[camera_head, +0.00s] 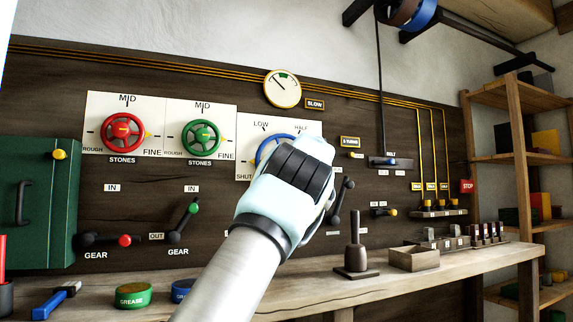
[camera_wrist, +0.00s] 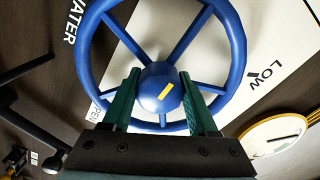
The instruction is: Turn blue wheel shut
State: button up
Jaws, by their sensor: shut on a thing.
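The blue wheel (camera_wrist: 236,52) fills the upper middle of the wrist view, with spokes and a round hub marked by a yellow bar. My gripper (camera_wrist: 160,76) has its two green fingers on either side of the hub and is shut on the wheel. In the head view only part of the blue wheel's rim (camera_head: 262,150) shows; my pale wrist covers the rest. Its white dial plate (camera_head: 310,129) reads LOW, HALF and SHUT at the left. The wrist view also shows WATER and part of another label. My fingers are hidden in the head view.
Red (camera_head: 122,132) and green (camera_head: 202,138) wheels sit left on the same panel. A round gauge (camera_head: 282,88) is above. Levers, including a black one (camera_head: 345,195), stand close below and right of my wrist. A workbench (camera_head: 320,289) with blocks and tools runs below.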

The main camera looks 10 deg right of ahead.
jog(key=shift+f, duration=0.15)
jog(key=o, duration=1.4)
jog(key=shift+c, duration=0.2)
jog(key=s+d+b, duration=0.1)
jog(key=s+b, duration=0.3)
jog(key=s, duration=0.6)
jog(key=shift+s+d+b, duration=0.15)
jog(key=shift+s+b, duration=0.2)
